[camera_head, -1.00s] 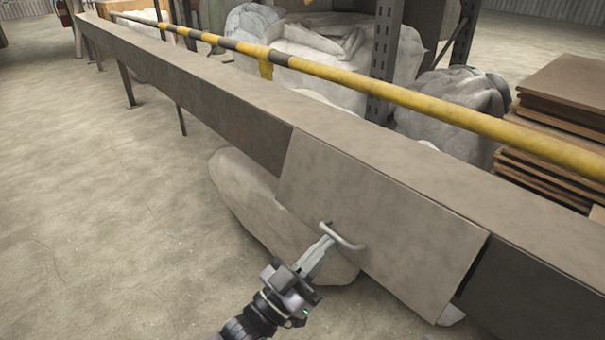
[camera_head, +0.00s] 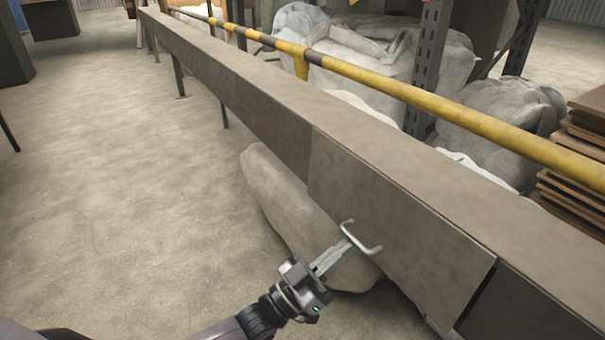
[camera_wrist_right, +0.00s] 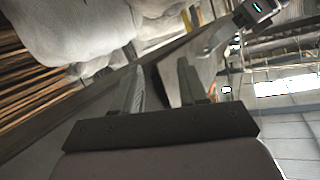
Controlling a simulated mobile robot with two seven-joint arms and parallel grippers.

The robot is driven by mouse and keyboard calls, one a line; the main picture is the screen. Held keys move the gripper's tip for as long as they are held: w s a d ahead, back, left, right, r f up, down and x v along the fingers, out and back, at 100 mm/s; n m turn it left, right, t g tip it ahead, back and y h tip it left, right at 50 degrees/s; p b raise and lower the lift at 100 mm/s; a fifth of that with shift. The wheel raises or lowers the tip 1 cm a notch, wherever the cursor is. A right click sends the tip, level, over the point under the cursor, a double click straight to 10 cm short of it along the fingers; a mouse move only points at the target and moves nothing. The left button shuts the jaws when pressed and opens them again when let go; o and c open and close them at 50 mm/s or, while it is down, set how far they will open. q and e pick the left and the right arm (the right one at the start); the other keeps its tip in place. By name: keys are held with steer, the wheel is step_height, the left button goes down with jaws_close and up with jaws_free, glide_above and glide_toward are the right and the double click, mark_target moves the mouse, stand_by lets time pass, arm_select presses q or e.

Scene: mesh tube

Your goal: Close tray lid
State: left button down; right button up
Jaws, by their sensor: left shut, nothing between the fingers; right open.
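The long grey metal tray (camera_head: 262,115) runs diagonally across the head view. Its lid (camera_head: 395,235) is a flat grey panel on the near side, lying nearly flush with the tray's side. A pale bent handle (camera_head: 362,240) sticks out from the lid. My left gripper (camera_head: 345,249) is shut with its fingertips at the handle; whether they touch it is hard to tell. Part of the left gripper also shows at the top of the right wrist view (camera_wrist_right: 252,12). My right gripper (camera_wrist_right: 160,82) is open and empty beside the tray, outside the head view.
A yellow and black rail (camera_head: 400,88) runs behind the tray. Pale sacks (camera_head: 375,55) and a stack of brown boards (camera_head: 578,165) stand beyond it. Another sack (camera_head: 290,215) lies on the floor under the lid.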

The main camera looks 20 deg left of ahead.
arm_select(q)
steer(key=shift+w+d+f, duration=0.25)
steer(key=shift+w+d, duration=0.05)
steer(key=shift+w, duration=0.1)
stand_by(0.4)
stand_by(0.4)
